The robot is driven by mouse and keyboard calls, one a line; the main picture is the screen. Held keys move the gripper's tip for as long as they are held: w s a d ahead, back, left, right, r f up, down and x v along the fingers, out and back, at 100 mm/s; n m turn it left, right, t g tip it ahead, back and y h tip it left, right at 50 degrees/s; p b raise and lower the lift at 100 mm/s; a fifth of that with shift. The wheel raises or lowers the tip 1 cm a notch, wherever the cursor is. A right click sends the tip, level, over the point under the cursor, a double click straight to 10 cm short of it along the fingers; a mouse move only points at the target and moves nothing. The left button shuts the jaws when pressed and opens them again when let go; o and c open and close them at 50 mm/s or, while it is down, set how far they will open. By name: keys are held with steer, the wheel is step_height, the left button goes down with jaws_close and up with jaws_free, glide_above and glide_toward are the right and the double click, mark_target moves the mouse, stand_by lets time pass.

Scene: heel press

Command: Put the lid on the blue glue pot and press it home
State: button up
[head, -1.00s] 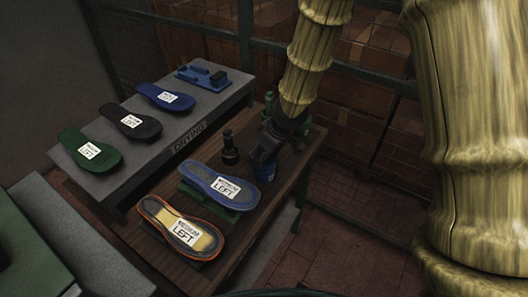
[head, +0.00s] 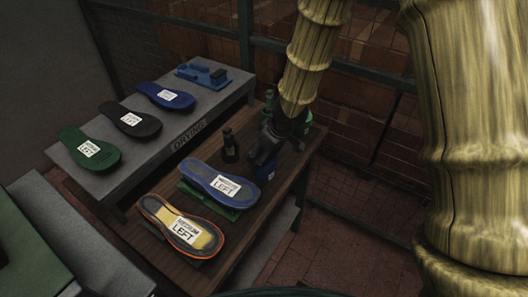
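The blue glue pot (head: 266,171) stands on the brown wooden bench, behind the right end of the blue sole. My gripper (head: 266,152) is directly over the pot, pointing down, with its dark fingers at the pot's top. The fingers and the pot's rim merge in the dark, so I cannot tell whether the lid is between the fingers or seated on the pot. The pot looks upright.
A dark bottle (head: 229,146) stands close left of the pot. Green containers (head: 304,122) are behind my gripper. A blue sole (head: 222,184) and an orange-edged sole (head: 182,226) lie in front. The grey drying shelf (head: 190,130) holds several soles and a blue block piece (head: 203,73).

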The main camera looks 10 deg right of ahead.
steer(key=shift+f, duration=0.55)
stand_by(1.4)
steer(key=o, duration=0.9)
steer(key=shift+r+p, duration=3.55)
steer(key=shift+a, duration=0.1)
